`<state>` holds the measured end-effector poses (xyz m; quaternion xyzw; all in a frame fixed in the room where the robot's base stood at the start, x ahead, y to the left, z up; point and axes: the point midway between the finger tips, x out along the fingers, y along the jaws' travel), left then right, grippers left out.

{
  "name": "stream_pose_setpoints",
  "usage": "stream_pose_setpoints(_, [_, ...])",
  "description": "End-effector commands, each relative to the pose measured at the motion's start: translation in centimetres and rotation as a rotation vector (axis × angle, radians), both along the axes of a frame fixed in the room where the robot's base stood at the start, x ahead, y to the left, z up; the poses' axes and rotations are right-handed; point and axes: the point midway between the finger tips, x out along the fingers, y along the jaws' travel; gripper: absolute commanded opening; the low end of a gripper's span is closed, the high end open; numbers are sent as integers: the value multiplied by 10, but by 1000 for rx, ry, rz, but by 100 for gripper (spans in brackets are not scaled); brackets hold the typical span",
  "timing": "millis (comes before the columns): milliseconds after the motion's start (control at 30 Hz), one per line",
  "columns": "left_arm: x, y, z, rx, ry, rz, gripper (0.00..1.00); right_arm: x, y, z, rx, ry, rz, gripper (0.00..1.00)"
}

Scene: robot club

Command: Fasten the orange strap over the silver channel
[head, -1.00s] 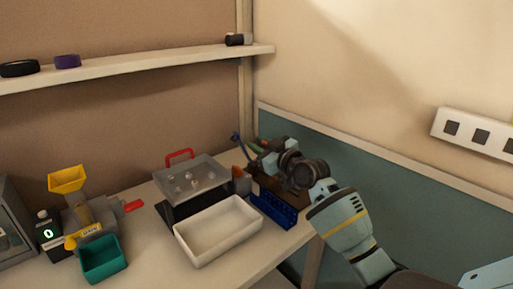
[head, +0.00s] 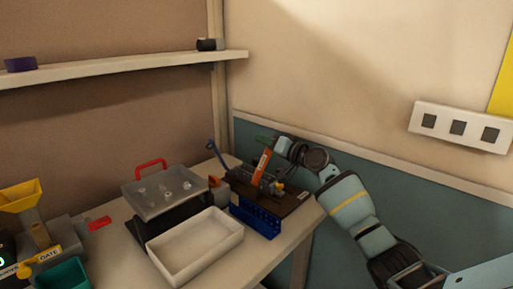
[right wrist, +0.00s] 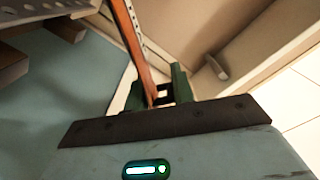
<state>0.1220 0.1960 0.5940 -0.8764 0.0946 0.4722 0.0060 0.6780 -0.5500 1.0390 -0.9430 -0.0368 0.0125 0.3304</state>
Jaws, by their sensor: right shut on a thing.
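The orange strap (head: 262,165) stands up at a tilt from the dark brown board (head: 297,204) at the table's back right corner. In the right wrist view the orange strap (right wrist: 134,45) runs down between the green fingers of my right gripper (right wrist: 158,88), which is shut on its end. In the head view my right gripper (head: 269,143) is behind the strap's upper end, partly hidden. The silver channel (right wrist: 60,6) shows with its holes at the top left of the right wrist view; it is hard to make out in the head view. My left gripper is out of view.
A blue perforated piece (head: 256,217) lies at the board's front edge. A blue lever (head: 215,153) rises at its left. A white tray (head: 195,247) and a clear-lidded box with a red handle (head: 151,164) stand to the left. The wall is close behind.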

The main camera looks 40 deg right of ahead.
Motion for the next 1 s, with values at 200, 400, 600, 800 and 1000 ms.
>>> stream_pose_setpoints(200, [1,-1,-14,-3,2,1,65,3,-20,-25,209,24,3,0])
stream_pose_setpoints(400, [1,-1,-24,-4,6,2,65,4,-36,-43,395,37,4,0])
stream_pose_setpoints(600, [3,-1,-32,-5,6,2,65,5,-47,-61,555,49,4,0])
stream_pose_setpoints(800, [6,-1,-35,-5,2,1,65,5,-53,-75,675,57,5,0])
stream_pose_setpoints(1000, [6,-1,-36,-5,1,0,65,5,-56,-83,745,63,4,0])
